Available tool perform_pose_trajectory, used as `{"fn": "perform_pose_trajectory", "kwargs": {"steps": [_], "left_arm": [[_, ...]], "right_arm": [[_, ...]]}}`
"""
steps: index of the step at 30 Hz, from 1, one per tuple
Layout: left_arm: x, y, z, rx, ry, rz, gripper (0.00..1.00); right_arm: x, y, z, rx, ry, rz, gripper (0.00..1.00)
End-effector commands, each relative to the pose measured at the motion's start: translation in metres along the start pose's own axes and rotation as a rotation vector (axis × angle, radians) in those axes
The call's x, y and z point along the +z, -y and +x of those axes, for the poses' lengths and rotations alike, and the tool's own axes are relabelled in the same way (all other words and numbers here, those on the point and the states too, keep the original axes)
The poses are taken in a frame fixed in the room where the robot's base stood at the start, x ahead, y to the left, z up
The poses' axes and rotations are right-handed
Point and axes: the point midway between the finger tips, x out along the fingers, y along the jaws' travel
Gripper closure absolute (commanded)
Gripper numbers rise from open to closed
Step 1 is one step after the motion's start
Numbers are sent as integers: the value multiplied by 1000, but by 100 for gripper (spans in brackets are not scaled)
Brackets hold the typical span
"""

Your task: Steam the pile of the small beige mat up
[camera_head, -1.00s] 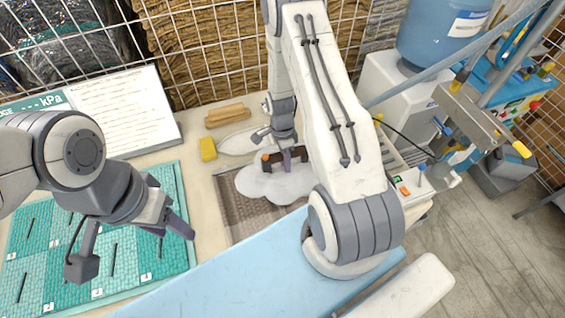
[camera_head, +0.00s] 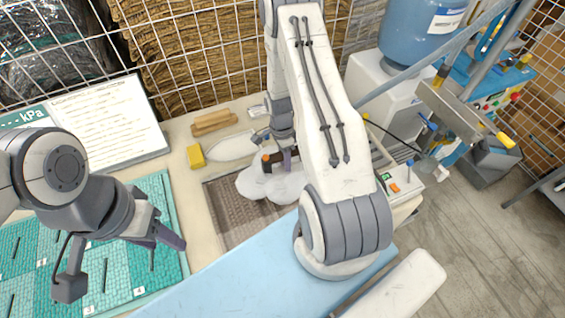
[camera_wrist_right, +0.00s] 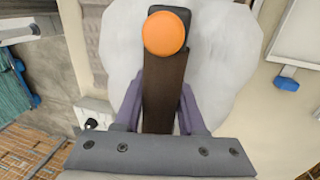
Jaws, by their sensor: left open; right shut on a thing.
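The small beige-brown mat (camera_head: 222,206) lies on the pale table; its right part is hidden by white steam and my right arm. My right gripper (camera_head: 285,156) is shut on the dark brown handle of a steamer (camera_head: 272,158) with an orange button. The right wrist view shows the handle (camera_wrist_right: 165,85) between the purple fingers (camera_wrist_right: 160,105), above the white cloud (camera_wrist_right: 215,70). The cloud (camera_head: 262,186) covers the mat's upper right part and hides the steamer's head. A strip of mat (camera_wrist_right: 88,40) shows beside the cloud. My left gripper (camera_head: 122,262) is open and empty, above the teal mats.
Teal mats (camera_head: 110,262) with dark strips lie at the left. A yellow block (camera_head: 195,156), wooden brushes (camera_head: 213,122) and a pale oval pad (camera_head: 230,147) sit behind the mat. A light blue board (camera_head: 255,270) spans the front. A wire grid stands behind.

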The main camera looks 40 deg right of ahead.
Motion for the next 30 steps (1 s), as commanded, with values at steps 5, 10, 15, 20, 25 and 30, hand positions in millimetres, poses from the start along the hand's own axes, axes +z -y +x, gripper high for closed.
{"fn": "perform_pose_trajectory", "kwargs": {"steps": [5, 10, 15, 20, 25, 30], "left_arm": [[0, 0, 1, 0, 0, 0, 50], [0, 0, 1, 0, 0, 0, 50], [0, 0, 2, 0, 0, 0, 50], [0, 0, 3, 0, 0, 0, 50], [0, 0, 4, 0, 0, 0, 50], [0, 0, 4, 0, 0, 0, 50]], "right_arm": [[-8, 1, -1, -2, 0, 2, 100], [-14, 0, -1, -2, 0, 2, 100], [-20, 1, -1, -2, 0, 2, 100], [-26, 0, -1, -1, 0, 2, 100], [-33, 0, -1, -2, 0, 2, 100], [-38, 0, -1, -2, -1, 1, 100]]}}
